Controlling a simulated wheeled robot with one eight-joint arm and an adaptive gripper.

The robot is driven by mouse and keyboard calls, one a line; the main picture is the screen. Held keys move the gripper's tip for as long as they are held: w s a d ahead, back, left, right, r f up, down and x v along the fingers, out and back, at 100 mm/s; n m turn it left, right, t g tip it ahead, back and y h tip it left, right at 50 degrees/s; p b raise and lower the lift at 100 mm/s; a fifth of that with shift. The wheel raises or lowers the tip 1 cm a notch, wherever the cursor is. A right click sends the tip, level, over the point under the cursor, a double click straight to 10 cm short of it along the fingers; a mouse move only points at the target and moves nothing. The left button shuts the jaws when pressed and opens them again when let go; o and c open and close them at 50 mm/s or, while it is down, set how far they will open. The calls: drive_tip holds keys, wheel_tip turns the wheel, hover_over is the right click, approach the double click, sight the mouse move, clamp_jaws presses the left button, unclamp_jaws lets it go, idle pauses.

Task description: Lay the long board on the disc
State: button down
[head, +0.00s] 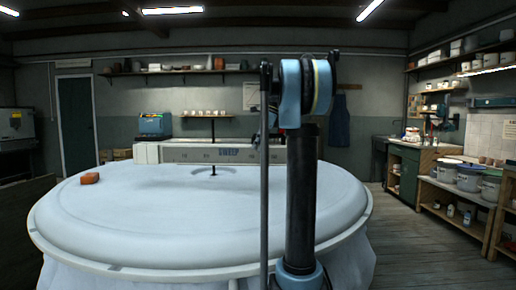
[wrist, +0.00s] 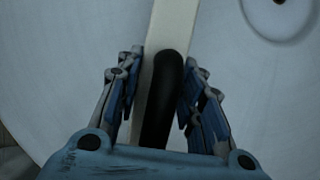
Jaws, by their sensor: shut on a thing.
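The disc (head: 130,215) is a wide, round, pale white top with a raised rim, filling the lower middle of the head view. It also fills the background of the wrist view (wrist: 60,60). In the wrist view the long board (wrist: 172,25) is a pale straight strip running from the top edge down between my fingers. A dark rounded handle (wrist: 167,95) lies along it. My gripper (wrist: 163,65) is shut on this handle, over the disc. I cannot tell the gap between board and disc.
A short dark spindle (head: 213,170) stands at the disc's middle inside a grey ring mark. An orange-red block (head: 90,178) sits on the disc's left side. Shelves with buckets (head: 470,178) are at right. Most of the disc top is clear.

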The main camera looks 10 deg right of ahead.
sight(260, 165)
drive_tip(key=shift+d, duration=0.35)
drive_tip(key=shift+f, duration=4.45)
drive_tip(key=shift+f, duration=0.3)
drive_tip(key=c, duration=1)
unclamp_jaws()
